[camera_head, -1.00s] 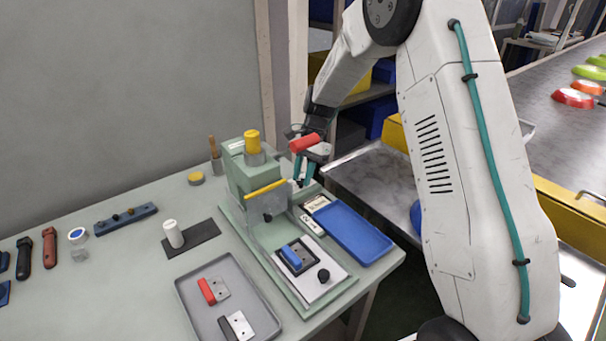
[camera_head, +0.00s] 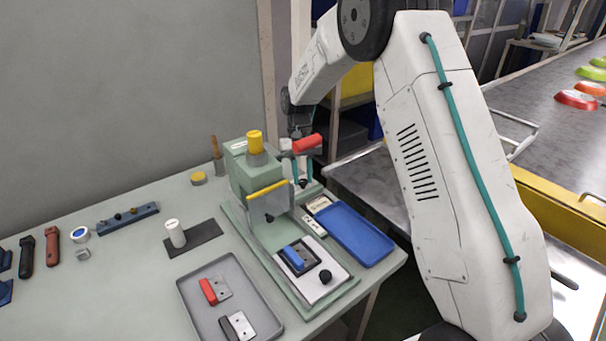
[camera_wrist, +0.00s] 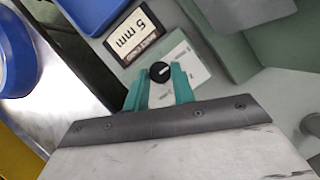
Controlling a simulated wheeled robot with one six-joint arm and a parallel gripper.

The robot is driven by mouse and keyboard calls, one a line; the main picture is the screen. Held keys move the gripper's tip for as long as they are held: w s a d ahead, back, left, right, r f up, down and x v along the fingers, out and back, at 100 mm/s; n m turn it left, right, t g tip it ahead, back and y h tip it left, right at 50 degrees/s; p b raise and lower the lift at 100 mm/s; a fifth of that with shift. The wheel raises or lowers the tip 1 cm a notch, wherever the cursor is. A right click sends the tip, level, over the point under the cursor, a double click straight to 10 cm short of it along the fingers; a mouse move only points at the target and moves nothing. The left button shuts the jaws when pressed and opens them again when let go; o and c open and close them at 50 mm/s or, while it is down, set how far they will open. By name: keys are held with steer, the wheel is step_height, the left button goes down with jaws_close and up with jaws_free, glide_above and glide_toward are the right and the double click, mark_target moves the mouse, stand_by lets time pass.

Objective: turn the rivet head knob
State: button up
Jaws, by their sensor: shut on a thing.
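The rivet head knob (camera_wrist: 160,72) is a small round black knob with a white pointer mark, on a pale plate. In the wrist view it sits between the tips of my gripper's teal fingers (camera_wrist: 159,75), which are shut on it from both sides. Beside it is a card (camera_wrist: 135,34) marked "5 mm", with smaller print too blurred to read surely.
A blue tray (camera_head: 357,238) lies just in front of the knob area. The press has a yellow bar (camera_head: 267,190) and a yellow cap (camera_head: 255,141). A grey tray (camera_head: 205,320) with parts is at the front. The conveyor (camera_head: 530,110) with pans is at right.

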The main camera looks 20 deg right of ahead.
steer(key=shift+w+n, duration=0.1)
steer(key=shift+n, duration=0.5)
steer(key=o, duration=1)
steer(key=shift+a, duration=0.1)
steer(key=v, duration=0.7)
steer(key=shift+r, duration=0.45)
steer(key=shift+w+a, duration=0.1)
steer(key=shift+a, duration=0.05)
